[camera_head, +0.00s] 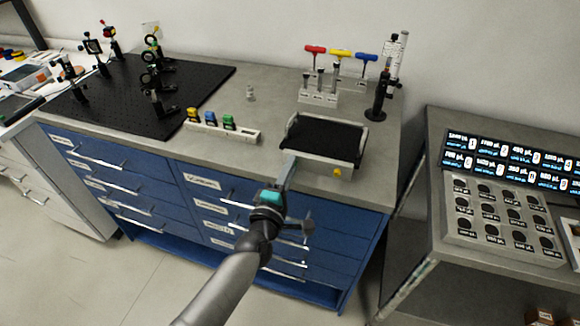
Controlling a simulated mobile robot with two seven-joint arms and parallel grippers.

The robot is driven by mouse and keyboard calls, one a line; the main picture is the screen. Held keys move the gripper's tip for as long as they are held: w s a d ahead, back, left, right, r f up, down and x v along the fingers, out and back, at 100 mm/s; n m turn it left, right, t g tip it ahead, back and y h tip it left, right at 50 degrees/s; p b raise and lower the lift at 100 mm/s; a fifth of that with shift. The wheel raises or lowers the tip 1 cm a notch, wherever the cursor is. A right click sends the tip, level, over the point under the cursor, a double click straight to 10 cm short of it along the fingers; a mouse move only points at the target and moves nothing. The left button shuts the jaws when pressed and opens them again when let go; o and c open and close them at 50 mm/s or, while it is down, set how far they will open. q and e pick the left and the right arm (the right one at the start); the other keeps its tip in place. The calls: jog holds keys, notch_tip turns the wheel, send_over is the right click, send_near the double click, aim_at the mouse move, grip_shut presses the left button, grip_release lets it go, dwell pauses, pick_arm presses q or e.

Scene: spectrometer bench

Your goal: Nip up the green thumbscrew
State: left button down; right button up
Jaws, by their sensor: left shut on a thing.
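My left gripper (287,172) reaches up from the bottom and overlaps the front-left corner of the black tray (291,130) with a pale rim. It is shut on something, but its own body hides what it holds. A small rack (249,136) left of the tray holds yellow, blue and green-topped pieces. The green-topped piece (228,121) sits at the right of these, apart from my gripper. Whether it is the green thumbscrew is too small to tell. My right gripper is not in view.
Red, yellow and blue T-handled drivers (340,55) stand in a holder at the back. A black perforated board (197,78) with optical mounts lies at the left. A small yellow piece (337,172) is at the tray's front edge. A lower side bench (437,135) stands right.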

pick_arm(q)
jog(key=m+p, duration=0.1)
jog(key=m, duration=0.3)
jog(key=shift+m, duration=0.3)
jog(key=shift+m+p, duration=0.5)
jog(key=shift+m, duration=2.1)
jog(key=c, duration=0.8)
grip_release()
jog(key=shift+s, duration=0.1)
jog(key=p+v, duration=0.1)
jog(key=v, duration=1.4)
